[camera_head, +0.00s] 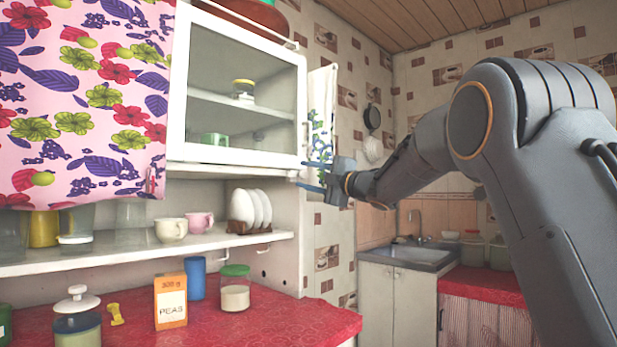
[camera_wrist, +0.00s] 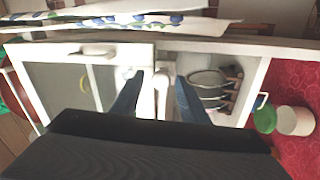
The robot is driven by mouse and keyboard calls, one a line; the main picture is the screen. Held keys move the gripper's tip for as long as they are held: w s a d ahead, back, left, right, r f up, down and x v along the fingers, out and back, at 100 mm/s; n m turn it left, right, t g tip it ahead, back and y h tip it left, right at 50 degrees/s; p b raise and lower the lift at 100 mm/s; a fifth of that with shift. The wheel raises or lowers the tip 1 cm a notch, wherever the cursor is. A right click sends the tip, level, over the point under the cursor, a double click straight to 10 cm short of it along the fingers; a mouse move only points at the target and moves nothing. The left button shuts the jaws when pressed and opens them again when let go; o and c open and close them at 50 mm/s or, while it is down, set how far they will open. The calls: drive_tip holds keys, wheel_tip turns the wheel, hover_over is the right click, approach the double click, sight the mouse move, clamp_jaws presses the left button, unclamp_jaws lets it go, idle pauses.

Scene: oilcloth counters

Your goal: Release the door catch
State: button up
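The white-framed glass door (camera_head: 237,152) of the wall cabinet looks shut. A small handle shows on its frame at the right edge in the head view (camera_head: 307,132) and near the top left in the wrist view (camera_wrist: 93,51). My gripper (camera_head: 308,176) is at the door's lower right corner, its two blue fingers pointing left. In the wrist view my gripper (camera_wrist: 158,90) is open, fingers apart on either side of the door's lower edge. A small white piece (camera_wrist: 162,82) shows between them; I cannot tell whether it is the catch or whether a finger touches it.
Under the door, an open shelf (camera_head: 130,250) holds cups and a plate rack with white plates (camera_head: 250,208). Jars and a peas box (camera_head: 171,300) stand on the red counter (camera_head: 270,325). A floral curtain (camera_head: 80,100) hangs at left, a patterned towel (camera_head: 321,110) right of the door.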

drive_tip(key=b+v, duration=0.1)
drive_tip(key=v, duration=0.6)
drive_tip(key=shift+s+d, duration=0.25)
drive_tip(key=shift+d, duration=0.05)
drive_tip(key=shift+f, duration=0.15)
